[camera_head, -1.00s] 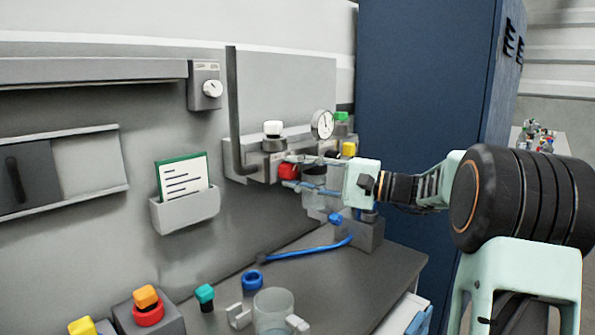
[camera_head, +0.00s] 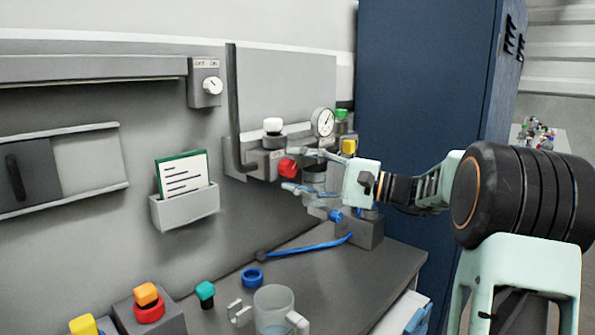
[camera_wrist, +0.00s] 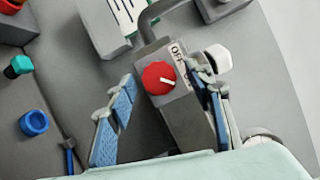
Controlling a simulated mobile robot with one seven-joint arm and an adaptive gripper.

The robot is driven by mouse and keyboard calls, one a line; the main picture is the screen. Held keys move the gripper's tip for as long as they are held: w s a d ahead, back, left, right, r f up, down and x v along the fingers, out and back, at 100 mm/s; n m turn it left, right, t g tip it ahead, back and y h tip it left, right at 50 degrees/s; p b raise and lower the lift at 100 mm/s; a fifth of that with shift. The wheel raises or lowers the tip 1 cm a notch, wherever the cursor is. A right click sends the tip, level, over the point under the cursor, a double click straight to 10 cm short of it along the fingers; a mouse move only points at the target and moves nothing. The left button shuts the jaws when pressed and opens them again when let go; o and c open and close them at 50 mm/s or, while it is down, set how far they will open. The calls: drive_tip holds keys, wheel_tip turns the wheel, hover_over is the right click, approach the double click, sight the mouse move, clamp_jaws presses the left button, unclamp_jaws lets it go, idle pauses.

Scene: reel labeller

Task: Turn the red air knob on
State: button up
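The red air knob (camera_head: 288,168) sits on the front of a grey valve block on the wall panel. In the wrist view the red knob (camera_wrist: 159,77) faces me, and its white mark points right and slightly down. The label (camera_wrist: 178,56) beside it reads "OFF" at its upper end; its lower end is partly hidden by a finger, and the mark points towards that end. My gripper (camera_head: 291,170) is open, with one finger on either side of the knob. In the wrist view the fingers (camera_wrist: 164,73) stand apart from the knob, with nothing between them but the knob.
A round gauge (camera_head: 323,122), a white knob (camera_head: 272,127) and a yellow knob (camera_head: 349,147) are close around my gripper. A card holder (camera_head: 185,208) hangs to the left. A blue hose (camera_head: 308,248), a blue ring (camera_head: 252,278) and a clear mug (camera_head: 272,309) are on the bench.

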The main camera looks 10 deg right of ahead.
drive_tip(key=v, duration=1.2)
